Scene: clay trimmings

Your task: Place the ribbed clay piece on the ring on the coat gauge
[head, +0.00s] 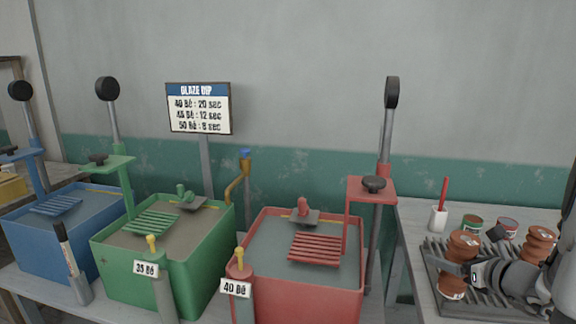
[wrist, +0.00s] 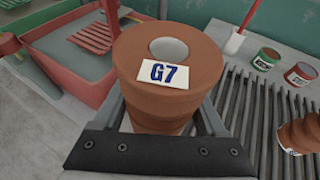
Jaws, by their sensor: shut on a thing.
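My gripper (head: 458,268) is shut on a reddish-brown clay piece (wrist: 165,75), which fills the middle of the wrist view. The piece has a broad rounded rim, a hole in its top and a narrower body below, with a white G7 label. In the head view clay (head: 463,243) shows just above my fingers, over the dark slatted rack at the right. A second, ribbed-sided clay piece (head: 540,240) stands on the rack's right side; it also shows at the wrist view's right edge (wrist: 298,135). I cannot make out a ring or coat gauge in either view.
The slatted rack (head: 432,262) lies on a grey table. A white cup with a red-handled tool (head: 439,218) and small jars (head: 472,224) stand behind it. Red (head: 320,300), green (head: 190,275) and blue (head: 30,255) dip tanks with tall levers stand left.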

